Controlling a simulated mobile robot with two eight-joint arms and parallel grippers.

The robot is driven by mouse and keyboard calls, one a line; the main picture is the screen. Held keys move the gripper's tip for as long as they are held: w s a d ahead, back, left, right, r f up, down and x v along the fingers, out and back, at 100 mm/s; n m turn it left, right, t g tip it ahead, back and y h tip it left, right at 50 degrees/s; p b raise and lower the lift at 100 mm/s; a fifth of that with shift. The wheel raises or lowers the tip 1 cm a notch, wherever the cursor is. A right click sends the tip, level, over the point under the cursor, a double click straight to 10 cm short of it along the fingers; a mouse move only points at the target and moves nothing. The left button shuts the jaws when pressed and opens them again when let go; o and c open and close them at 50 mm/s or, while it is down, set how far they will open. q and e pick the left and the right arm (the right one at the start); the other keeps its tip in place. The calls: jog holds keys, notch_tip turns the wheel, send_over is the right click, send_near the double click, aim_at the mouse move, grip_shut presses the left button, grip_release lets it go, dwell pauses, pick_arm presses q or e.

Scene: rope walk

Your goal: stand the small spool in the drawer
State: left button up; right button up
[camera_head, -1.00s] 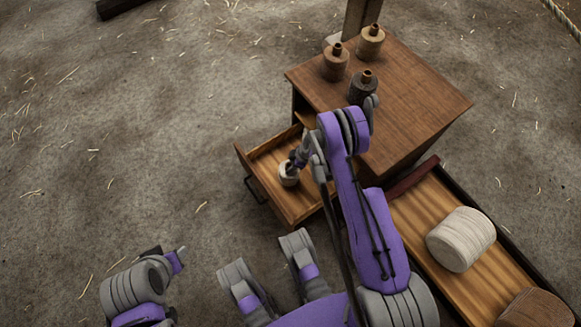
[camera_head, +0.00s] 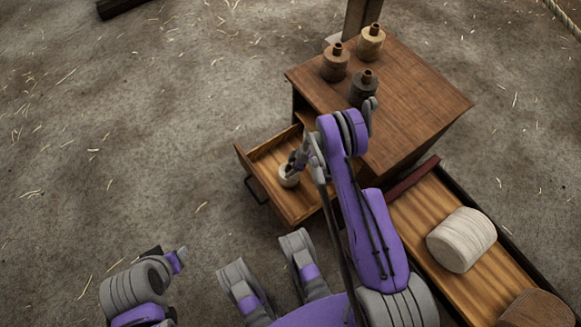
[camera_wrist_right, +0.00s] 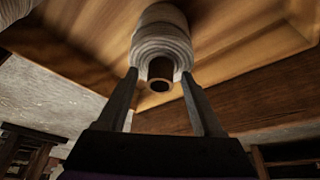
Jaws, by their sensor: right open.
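The small spool (camera_head: 288,177), wound with pale cord, stands upright in the pulled-out drawer (camera_head: 264,160) of the wooden cabinet. In the right wrist view the spool (camera_wrist_right: 161,45) has its dark hollow core end facing the camera, and it rests against the drawer's wooden floor (camera_wrist_right: 80,55). My right gripper (camera_head: 293,163) is at the spool in the drawer. In the right wrist view its two fingers (camera_wrist_right: 160,88) are spread on either side of the core end, with gaps visible. My left arm is partly seen at the lower left; its fingers cannot be made out.
A long wooden tray (camera_head: 410,215) at the right holds a large pale roll (camera_head: 461,240). The floor left of the drawer is clear.

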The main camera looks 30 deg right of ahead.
jog(key=p+v, duration=0.3)
jog(key=v, duration=0.9)
